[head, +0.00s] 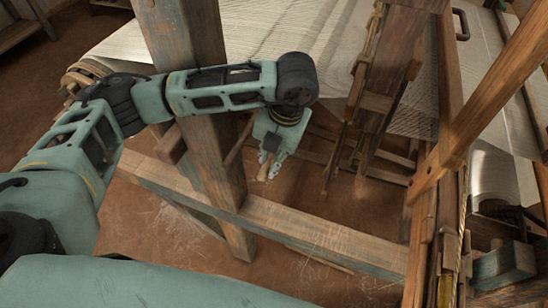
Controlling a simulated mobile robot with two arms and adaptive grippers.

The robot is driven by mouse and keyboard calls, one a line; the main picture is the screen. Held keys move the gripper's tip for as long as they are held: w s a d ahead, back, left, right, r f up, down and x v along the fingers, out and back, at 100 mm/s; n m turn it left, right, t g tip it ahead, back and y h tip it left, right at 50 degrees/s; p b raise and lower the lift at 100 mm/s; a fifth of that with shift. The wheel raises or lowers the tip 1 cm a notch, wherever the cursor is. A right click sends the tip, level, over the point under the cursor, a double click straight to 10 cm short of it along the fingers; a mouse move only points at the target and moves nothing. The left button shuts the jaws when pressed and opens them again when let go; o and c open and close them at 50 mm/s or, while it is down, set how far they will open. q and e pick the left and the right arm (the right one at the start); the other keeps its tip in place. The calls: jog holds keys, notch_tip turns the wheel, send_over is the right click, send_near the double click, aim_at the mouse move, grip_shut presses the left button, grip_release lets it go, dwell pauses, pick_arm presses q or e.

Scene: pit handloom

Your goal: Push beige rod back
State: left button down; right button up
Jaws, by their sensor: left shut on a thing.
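My left gripper (270,165) hangs below its wrist, just right of the thick wooden post and beyond the low front beam. Its fingers point down and are shut on a small pale piece, which looks like the end of the beige rod (263,173). Only a short bit of the rod shows between and below the fingertips. The fingers hide part of it, and I cannot tell how far it runs. My right gripper is not in view.
The wooden post (210,120) stands close behind my left forearm. The low beam (290,222) crosses in front of the gripper. Hanging wooden frames (385,75) are to its right. White warp threads (290,38) stretch above and behind. Slanted timbers (500,85) fill the right side.

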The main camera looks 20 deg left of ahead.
pick_arm(q)
jog(key=a+b, duration=0.3)
jog(key=a, duration=0.1)
jog(key=shift+w+a+r, duration=0.1)
jog(key=c, duration=1.6)
grip_release()
jog(key=shift+a, duration=0.2)
jog(key=shift+c, duration=0.2)
jog(key=shift+d, duration=0.1)
